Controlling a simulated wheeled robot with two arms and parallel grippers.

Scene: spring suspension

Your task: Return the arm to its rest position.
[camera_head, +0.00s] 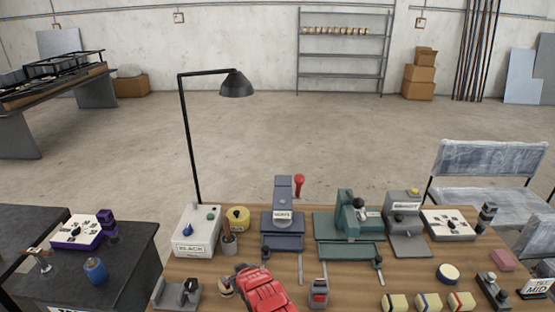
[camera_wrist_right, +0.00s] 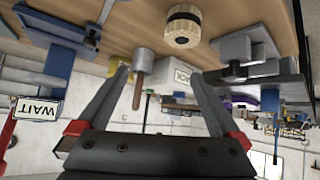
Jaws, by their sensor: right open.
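My right arm (camera_head: 262,290), red, reaches in from the bottom edge over the front middle of the wooden workbench (camera_head: 335,270). Its fingers are hidden in the head view. In the right wrist view, which is upside down, my right gripper (camera_wrist_right: 158,80) has its two grey fingers spread wide. Nothing is held between them. A grey cup with a brown stick (camera_wrist_right: 143,60) shows beyond the fingers, apart from them. My left gripper is in neither view.
A round wooden piece with a dark band (camera_wrist_right: 183,26) stands near the gripper. The bench also holds a blue press (camera_head: 283,220), a green press (camera_head: 350,225), a control box (camera_head: 197,232) and a black lamp (camera_head: 235,84). Several small blocks (camera_head: 428,301) line the front right.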

